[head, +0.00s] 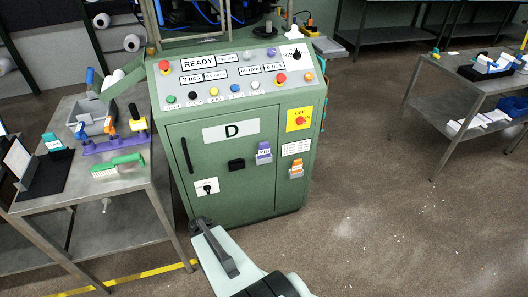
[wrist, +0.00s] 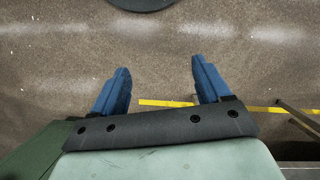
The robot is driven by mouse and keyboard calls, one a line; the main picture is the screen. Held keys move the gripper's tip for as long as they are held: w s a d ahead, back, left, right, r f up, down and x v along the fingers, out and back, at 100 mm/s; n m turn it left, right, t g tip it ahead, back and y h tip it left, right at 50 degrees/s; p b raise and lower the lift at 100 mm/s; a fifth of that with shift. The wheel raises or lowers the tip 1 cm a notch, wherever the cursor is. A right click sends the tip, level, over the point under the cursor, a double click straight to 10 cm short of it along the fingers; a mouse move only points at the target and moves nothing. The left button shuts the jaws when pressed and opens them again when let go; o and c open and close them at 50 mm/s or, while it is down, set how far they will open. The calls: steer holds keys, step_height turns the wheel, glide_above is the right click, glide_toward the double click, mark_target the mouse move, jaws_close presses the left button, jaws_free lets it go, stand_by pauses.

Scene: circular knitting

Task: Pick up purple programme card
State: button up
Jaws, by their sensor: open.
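The purple programme card (head: 264,152) is on the front of the green machine cabinet (head: 223,185), right of a black handle or latch. It looks upright, with a light label band; how it is held is too small to tell. My gripper (wrist: 160,82) is open in the wrist view, its two blue fingers wide apart with only bare floor between them. The card is not in the wrist view. In the head view my arm shows at the bottom middle, below the cabinet, but the fingers cannot be made out.
An orange card (head: 296,168) sits to the lower right of the purple one. The cabinet carries a sloped button panel (head: 235,80). A metal table (head: 120,190) with tools stands at left, another table (head: 470,100) at right. The floor (head: 370,215) between is open.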

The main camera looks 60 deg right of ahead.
steer(key=w+d+r+m+t+h, duration=0.1)
steer(key=d+r+m, duration=0.1)
steer(key=d+r, duration=0.5)
steer(key=d+r+m+t, duration=0.2)
steer(key=d, duration=0.9)
steer(key=n+t+h, duration=0.1)
steer(key=t+h, duration=0.4)
steer(key=h, duration=0.1)
glide_toward(264, 143)
steer(key=shift+x, duration=5.3)
steer(key=c, duration=0.8)
